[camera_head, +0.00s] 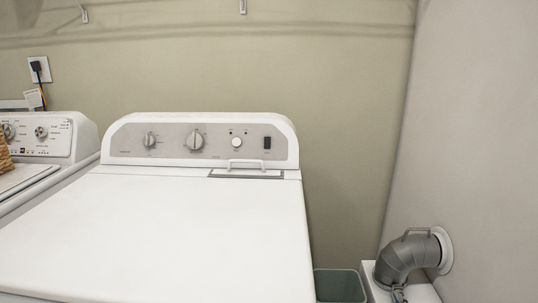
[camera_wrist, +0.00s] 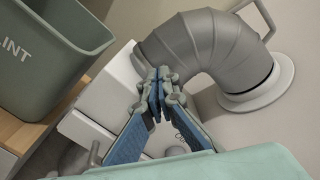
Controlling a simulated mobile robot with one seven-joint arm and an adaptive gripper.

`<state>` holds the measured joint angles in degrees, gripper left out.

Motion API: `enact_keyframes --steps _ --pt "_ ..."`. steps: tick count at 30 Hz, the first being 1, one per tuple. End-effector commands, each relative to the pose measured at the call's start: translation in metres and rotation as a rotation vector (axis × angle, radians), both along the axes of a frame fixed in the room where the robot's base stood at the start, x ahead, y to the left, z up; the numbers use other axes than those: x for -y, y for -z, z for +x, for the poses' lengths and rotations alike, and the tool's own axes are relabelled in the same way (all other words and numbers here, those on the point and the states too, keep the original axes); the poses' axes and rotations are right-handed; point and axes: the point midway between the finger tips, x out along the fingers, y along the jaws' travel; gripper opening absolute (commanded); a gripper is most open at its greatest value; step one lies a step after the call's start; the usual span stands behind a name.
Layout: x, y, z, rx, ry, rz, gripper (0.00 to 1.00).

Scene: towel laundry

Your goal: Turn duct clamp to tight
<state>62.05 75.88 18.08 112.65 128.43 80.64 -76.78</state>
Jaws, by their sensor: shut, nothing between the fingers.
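A grey ribbed elbow duct (camera_head: 396,258) runs from a white box (camera_head: 372,284) into a round white wall flange (camera_head: 444,250). A grey loop handle (camera_head: 417,231), which looks like the duct clamp's handle, stands out at the wall end. In the wrist view the duct (camera_wrist: 205,47) fills the upper right, with the handle (camera_wrist: 263,12) partly cut off at the top edge. My gripper (camera_wrist: 158,78) is shut and empty, in front of the duct's lower end, apart from the handle. In the head view only a bit of my gripper (camera_head: 398,294) shows at the bottom edge.
A grey-green lint bin (camera_wrist: 50,55) stands left of the white box; it also shows in the head view (camera_head: 338,285). A white dryer (camera_head: 160,235) fills the middle, with a washer (camera_head: 60,140) at far left. The wall (camera_head: 480,130) is close on the right.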

Motion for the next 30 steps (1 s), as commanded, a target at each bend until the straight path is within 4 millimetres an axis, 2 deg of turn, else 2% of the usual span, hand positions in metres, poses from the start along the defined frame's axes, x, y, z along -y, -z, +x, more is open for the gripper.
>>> enact_keyframes --steps 16,30 --pt "0.0042 -0.004 -0.0001 0.001 0.0 0.0 0.0" --pt "-0.001 -0.0111 -0.003 -0.001 -0.001 0.0 0.0"
